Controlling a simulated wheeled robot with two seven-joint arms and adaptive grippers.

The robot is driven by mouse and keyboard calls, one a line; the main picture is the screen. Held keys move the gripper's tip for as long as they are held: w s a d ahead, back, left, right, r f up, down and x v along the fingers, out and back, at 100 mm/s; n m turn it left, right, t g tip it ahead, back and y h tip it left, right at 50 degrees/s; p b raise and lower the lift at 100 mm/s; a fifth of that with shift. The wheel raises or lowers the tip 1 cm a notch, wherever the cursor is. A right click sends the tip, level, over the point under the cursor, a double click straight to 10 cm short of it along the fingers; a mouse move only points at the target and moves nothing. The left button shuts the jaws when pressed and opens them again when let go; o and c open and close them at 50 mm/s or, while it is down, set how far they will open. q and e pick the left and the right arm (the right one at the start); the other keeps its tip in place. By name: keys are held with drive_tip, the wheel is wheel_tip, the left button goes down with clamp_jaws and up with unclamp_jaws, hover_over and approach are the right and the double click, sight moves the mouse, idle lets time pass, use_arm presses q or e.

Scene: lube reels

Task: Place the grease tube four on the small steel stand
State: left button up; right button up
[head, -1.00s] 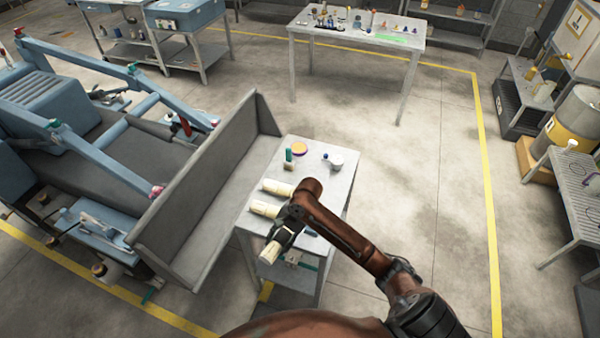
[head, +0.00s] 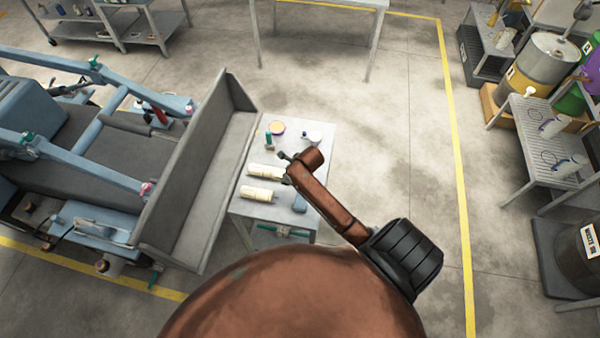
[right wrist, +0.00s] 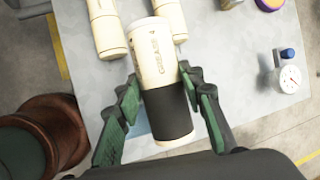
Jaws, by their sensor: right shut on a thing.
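Grease tube four (right wrist: 158,58) is cream with a black band, and its printed label shows in the right wrist view. My right gripper (right wrist: 162,98) is shut on it around the band, above a small grey steel-topped table (right wrist: 228,88). Two similar cream tubes lie on the table (head: 315,150), a far one (head: 264,171) and a near one (head: 257,193). I cannot tell which of the stands in view is the small steel stand. My left gripper is not in view.
Slatted stands (head: 550,165) and drums are at right; the floor between is open.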

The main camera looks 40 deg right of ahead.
drive_tip(key=d+f, duration=0.4)
drive_tip(key=d, duration=0.1)
drive_tip(key=d+f, duration=0.3)
drive_tip(key=shift+s+d+f+p, duration=0.1)
drive_tip(key=shift+s+d+p, duration=0.1)
drive_tip(key=shift+p, duration=0.2)
drive_tip(key=shift+d+f, duration=0.2)
drive_tip(key=shift+f, duration=1.55)
drive_tip(key=shift+f, duration=0.15)
drive_tip(key=o, duration=1.2)
drive_tip(key=v, duration=1.2)
drive_tip(key=shift+s, duration=0.1)
